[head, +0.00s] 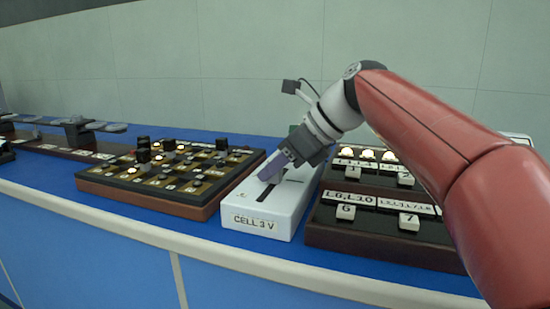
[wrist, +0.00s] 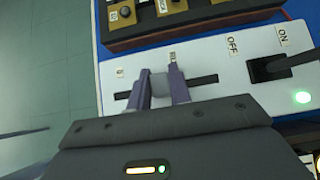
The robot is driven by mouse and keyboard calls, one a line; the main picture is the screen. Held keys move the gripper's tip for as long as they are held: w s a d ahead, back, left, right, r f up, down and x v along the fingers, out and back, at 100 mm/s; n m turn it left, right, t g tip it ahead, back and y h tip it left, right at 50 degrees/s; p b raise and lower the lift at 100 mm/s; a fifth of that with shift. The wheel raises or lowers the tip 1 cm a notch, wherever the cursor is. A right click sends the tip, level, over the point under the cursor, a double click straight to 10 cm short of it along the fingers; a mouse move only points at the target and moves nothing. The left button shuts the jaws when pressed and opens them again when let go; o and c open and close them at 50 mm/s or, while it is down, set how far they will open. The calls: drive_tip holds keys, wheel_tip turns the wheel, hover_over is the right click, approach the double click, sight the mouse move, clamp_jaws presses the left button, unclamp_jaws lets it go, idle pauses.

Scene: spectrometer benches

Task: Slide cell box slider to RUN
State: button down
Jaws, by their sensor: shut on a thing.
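The white cell box (head: 262,215), labelled "CELL 3 V", stands on the blue bench and also shows in the wrist view (wrist: 215,65). My gripper (wrist: 159,78) is over its top, its two fingers closed on either side of the grey slider knob (wrist: 159,88). The knob sits in a dark slot (wrist: 203,80). A small label (wrist: 120,72) is left of the knob and another small label (wrist: 173,57) is just right of it; both are hard to read. In the head view my gripper (head: 270,170) hides the knob.
On the same box, a black switch (wrist: 268,68) stands by the OFF and ON labels, near ON, with a lit green lamp (wrist: 303,97). A wooden board with black knobs (head: 165,175) is close on the left. A dark panel with numbered white keys (head: 375,200) is close on the right.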

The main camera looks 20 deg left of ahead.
drive_tip(key=shift+w+d+p, duration=0.1)
drive_tip(key=shift+w+p, duration=0.35)
drive_tip(key=shift+w, duration=0.55)
drive_tip(key=c, duration=1.3)
unclamp_jaws()
drive_tip(key=shift+r, duration=0.1)
drive_tip(key=p+v, duration=0.1)
drive_tip(key=v, duration=0.6)
drive_tip(key=shift+s+d+r, duration=0.15)
drive_tip(key=shift+d+r, duration=0.1)
drive_tip(key=shift+d, duration=0.05)
